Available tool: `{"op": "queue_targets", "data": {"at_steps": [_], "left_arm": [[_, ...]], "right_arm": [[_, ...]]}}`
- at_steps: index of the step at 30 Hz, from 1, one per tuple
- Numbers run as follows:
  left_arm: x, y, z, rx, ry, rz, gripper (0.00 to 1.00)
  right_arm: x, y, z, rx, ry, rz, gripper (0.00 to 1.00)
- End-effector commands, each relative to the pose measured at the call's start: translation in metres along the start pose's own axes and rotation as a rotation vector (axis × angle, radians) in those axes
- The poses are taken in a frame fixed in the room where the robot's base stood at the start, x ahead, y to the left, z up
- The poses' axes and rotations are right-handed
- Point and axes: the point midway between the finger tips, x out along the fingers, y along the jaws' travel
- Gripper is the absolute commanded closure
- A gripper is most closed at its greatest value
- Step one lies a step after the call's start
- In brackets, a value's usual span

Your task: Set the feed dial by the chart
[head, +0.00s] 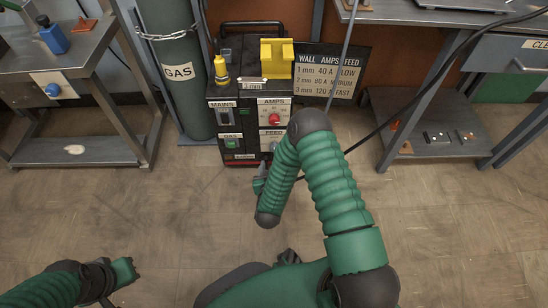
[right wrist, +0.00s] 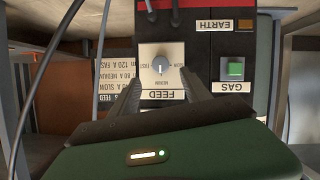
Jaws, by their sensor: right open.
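The feed dial (right wrist: 160,65) is a grey knob on a white plate, upside down in the right wrist view. Its white mark appears to point at MEDIUM. In the head view my right arm covers most of the dial. My right gripper (right wrist: 163,90) is open, its fingers on either side below the dial; contact cannot be told. The chart (head: 331,75) pairs 1 mm with SLOW, 2 mm with MEDIUM and 3 mm with FAST. A small tag (head: 252,85) on the machine seems to read 3 mm. My left gripper (head: 122,272) is low at left, away from the machine.
The machine (head: 226,159) also carries a red AMPS knob (head: 274,118) and a green GAS button (right wrist: 235,68). A yellow block (head: 277,58) sits on top. A gas cylinder (head: 176,100) stands left. Benches flank it; cables hang nearby. The front floor is clear.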

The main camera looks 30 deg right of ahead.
Motion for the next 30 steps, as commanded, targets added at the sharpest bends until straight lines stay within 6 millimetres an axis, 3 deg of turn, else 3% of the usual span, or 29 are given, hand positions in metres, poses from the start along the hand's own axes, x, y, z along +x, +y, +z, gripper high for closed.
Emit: {"op": "queue_targets", "data": {"at_steps": [1,9,14,21,30], "left_arm": [[0.017,0.000,0.004,0.000,0.000,0.000,1.00],[0.053,0.000,0.013,0.000,-0.001,0.000,1.00],[0.059,0.000,0.014,0.000,-0.001,0.000,1.00],[0.057,0.000,0.014,0.000,0.000,0.000,1.00],[0.057,0.000,0.014,0.000,0.000,0.000,1.00]], "right_arm": [[0.018,0.000,0.007,0.004,0.005,0.004,0.44],[0.078,-0.001,0.005,0.002,0.003,0.001,0.44],[0.091,-0.001,0.001,0.001,0.001,-0.001,0.44],[0.091,-0.001,-0.001,0.000,0.000,-0.002,0.44],[0.091,-0.001,0.000,0.000,0.000,-0.003,0.81]]}}
